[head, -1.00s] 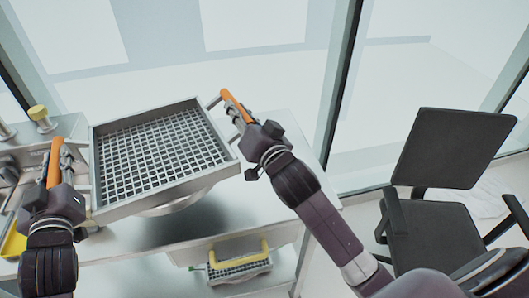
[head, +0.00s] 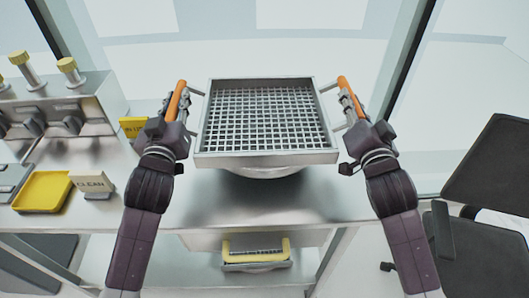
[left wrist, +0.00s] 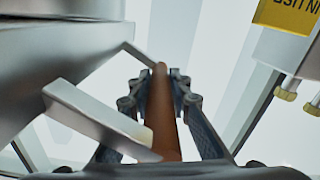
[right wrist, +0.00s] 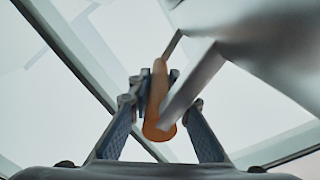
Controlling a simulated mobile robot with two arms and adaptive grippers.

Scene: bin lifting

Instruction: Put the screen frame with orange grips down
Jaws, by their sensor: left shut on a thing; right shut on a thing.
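The screen frame (head: 265,158) is a square metal tray with a grid mesh and an orange grip on each side. In the head view it is in the middle, over the steel table, and looks roughly level. A rounded metal part shows under it; I cannot tell whether it touches the table. My left gripper (head: 172,112) is shut on the left orange grip (left wrist: 163,110). My right gripper (head: 352,108) is shut on the right orange grip (right wrist: 157,95). The wrist views show each grip between the two fingers.
The steel table (head: 330,190) is bare around the frame. A yellow-handled screen (head: 256,252) sits on the lower shelf. A black chair (head: 490,170) is at right.

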